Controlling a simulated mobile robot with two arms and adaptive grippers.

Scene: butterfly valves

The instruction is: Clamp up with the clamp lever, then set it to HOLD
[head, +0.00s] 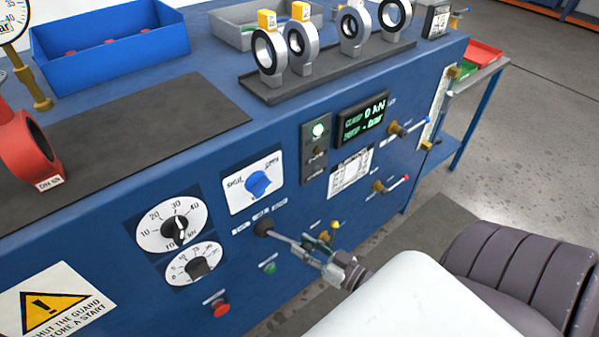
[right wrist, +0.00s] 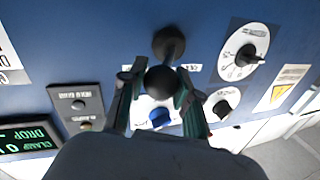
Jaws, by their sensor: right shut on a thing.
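The clamp lever (head: 283,237) comes out of a black round boot on the blue front panel. In the head view its rod slants down and right to my right gripper (head: 318,254). In the right wrist view its black ball knob (right wrist: 163,83) sits between the two fingers of my right gripper (right wrist: 158,88), which is shut on it. The display (head: 363,119) reads clamp 0 kN. My left gripper is not in view.
Brass valves with handles (head: 392,186) stick out at right. Valve bodies stand on a dark tray (head: 325,72) on top.

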